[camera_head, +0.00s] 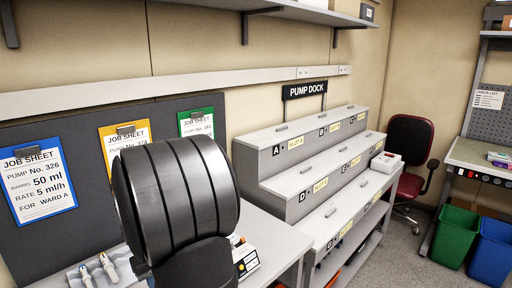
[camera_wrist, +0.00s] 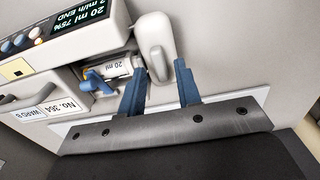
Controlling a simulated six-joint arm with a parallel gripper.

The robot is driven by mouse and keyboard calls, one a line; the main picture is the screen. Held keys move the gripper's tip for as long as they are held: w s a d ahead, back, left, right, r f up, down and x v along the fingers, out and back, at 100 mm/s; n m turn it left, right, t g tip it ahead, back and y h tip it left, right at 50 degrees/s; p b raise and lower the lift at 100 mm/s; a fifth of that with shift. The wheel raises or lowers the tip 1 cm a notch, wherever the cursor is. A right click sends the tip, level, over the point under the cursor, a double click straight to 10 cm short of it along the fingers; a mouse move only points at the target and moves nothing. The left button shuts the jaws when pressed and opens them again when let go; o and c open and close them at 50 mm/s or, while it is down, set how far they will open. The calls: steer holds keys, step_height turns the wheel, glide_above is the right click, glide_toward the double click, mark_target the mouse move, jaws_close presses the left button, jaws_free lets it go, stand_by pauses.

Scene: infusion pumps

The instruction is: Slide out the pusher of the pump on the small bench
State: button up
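The pump (camera_wrist: 70,55) fills the upper left of the wrist view, with a dark screen reading 20 ml, 75% and END. A clear 20 ml syringe (camera_wrist: 118,67) lies in it beside a blue clamp (camera_wrist: 98,82). The light grey pusher (camera_wrist: 154,45) is a rounded block at the syringe's right end. My gripper (camera_wrist: 161,68) is open, its two blue fingers on either side of the pusher's lower part; I cannot tell whether they touch it. In the head view, part of the pump (camera_head: 245,260) shows on the small bench (camera_head: 278,238), the rest hidden behind my arm.
The stepped pump dock (camera_head: 300,160) stands right of the bench, with a white device (camera_head: 386,162) on its right part. Job sheets (camera_head: 37,182) hang on the dark board at left. A tray with syringes (camera_head: 95,270) lies below them.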

steer(key=shift+f, duration=0.6)
stand_by(0.3)
steer(key=shift+c, duration=0.4)
steer(key=c, duration=0.5)
steer(key=shift+s+a, duration=2.85)
steer(key=o, duration=0.6)
steer(key=shift+r, duration=3.55)
steer(key=shift+f, duration=0.15)
